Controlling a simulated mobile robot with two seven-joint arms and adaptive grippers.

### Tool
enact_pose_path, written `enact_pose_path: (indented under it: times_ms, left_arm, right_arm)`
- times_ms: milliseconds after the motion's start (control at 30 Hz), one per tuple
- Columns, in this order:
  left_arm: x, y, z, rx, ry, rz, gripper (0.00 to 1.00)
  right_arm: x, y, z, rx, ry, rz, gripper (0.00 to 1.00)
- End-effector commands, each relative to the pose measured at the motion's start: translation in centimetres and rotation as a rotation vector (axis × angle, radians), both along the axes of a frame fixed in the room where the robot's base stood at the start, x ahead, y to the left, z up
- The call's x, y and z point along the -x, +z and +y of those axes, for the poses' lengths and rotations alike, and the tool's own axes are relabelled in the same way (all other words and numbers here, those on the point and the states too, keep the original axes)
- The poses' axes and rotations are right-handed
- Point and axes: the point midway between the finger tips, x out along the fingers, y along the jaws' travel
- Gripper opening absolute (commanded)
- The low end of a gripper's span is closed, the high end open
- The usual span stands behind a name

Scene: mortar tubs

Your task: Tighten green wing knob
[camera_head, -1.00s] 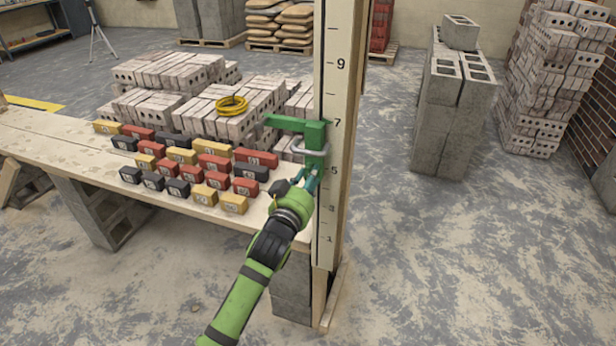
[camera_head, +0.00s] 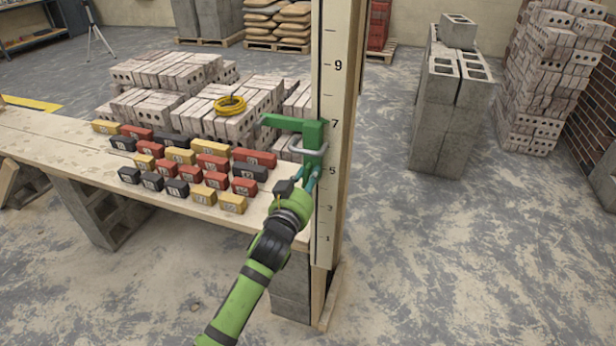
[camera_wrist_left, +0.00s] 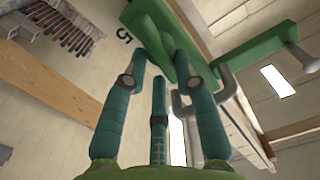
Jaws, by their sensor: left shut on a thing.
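A green bracket (camera_head: 312,132) with a grey metal loop (camera_head: 311,148) is mounted on the numbered wooden post, near the marks 7 to 5. My left gripper (camera_head: 309,172) reaches up to its underside. In the left wrist view my teal fingers (camera_wrist_left: 161,62) are closed around a green wing knob (camera_wrist_left: 156,42), whose wing runs up between the fingertips. A longer green arm (camera_wrist_left: 240,52) of the bracket extends to the upper right there. In the head view the knob itself is hidden by the fingers and the loop. My right gripper is in neither view.
Red, yellow and black numbered blocks (camera_head: 213,161) stand in rows on the wooden bench (camera_head: 60,140) left of the post (camera_head: 328,215). Pale brick stacks and a yellow coil (camera_head: 230,105) are behind them. The floor right of the post is clear up to grey concrete blocks (camera_head: 445,120).

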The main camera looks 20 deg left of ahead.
Motion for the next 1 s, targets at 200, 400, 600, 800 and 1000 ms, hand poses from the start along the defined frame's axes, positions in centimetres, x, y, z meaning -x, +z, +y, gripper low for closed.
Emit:
enact_pose_path:
  times_ms: [200,400,600,800,1000]
  left_arm:
    - [-0.1,0.7,0.1,-0.203,0.007,-0.021,0.00]
    - [-0.1,0.4,-0.1,-0.393,0.008,-0.027,0.00]
    - [-0.1,0.0,-0.3,-0.586,0.009,-0.031,0.00]
    - [-0.1,-0.3,-0.5,-0.774,0.009,-0.037,0.00]
    - [-0.1,-0.7,-0.6,-0.962,0.008,-0.041,0.00]
  right_arm:
    - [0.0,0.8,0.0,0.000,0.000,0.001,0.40]
    - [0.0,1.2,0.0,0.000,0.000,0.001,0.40]
    - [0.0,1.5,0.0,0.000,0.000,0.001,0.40]
    - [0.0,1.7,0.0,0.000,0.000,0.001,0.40]
    - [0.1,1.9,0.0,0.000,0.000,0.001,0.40]
